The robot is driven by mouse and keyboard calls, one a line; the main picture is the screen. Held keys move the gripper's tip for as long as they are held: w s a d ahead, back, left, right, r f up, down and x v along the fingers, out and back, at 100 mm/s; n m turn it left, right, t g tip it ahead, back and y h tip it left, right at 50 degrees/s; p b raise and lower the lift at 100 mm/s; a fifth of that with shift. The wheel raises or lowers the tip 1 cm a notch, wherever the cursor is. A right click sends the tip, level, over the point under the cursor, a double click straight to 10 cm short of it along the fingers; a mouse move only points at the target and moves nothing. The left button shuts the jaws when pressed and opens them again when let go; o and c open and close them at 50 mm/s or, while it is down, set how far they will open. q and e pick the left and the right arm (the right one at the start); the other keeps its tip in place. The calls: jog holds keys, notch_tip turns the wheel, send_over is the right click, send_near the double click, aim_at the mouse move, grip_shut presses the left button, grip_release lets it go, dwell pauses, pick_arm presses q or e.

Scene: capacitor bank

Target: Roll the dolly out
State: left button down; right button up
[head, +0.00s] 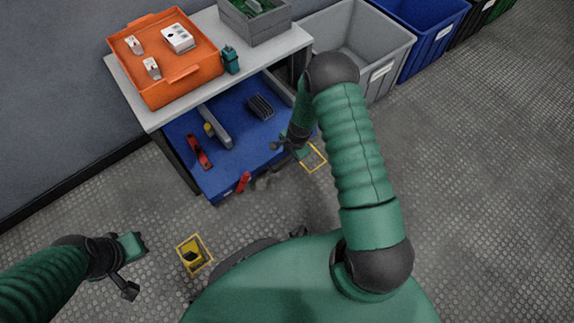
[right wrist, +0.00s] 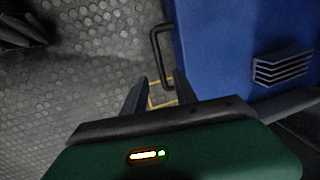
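The dolly (head: 236,142) is a low blue deck under the white-topped table, with its front edge sticking out. In the right wrist view the deck (right wrist: 215,50) fills the upper right, and a black loop handle (right wrist: 156,50) stands off its edge. My right gripper (head: 285,146) is at the dolly's right front. In the right wrist view its fingers (right wrist: 160,92) are apart, with the handle's lower end just beyond or between them; contact cannot be told. My left gripper (head: 132,268) is open and empty over the floor at lower left, away from the dolly.
The dolly carries a dark finned block (head: 260,105), a grey bar (head: 215,127) and a red piece (head: 198,152). An orange tray (head: 190,78) and a grey bin (head: 255,25) sit on the table (head: 150,118). Yellow squares (head: 313,158) mark the floor. Grey (head: 385,60) and blue bins stand right.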

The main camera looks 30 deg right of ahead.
jog(key=f+b, duration=0.2)
jog(key=f, duration=0.1)
jog(key=w+f+b, duration=0.1)
jog(key=f, duration=0.3)
jog(key=shift+w+f+b, duration=0.2)
jog(key=shift+b, duration=0.15)
grip_shut()
dwell(0.9)
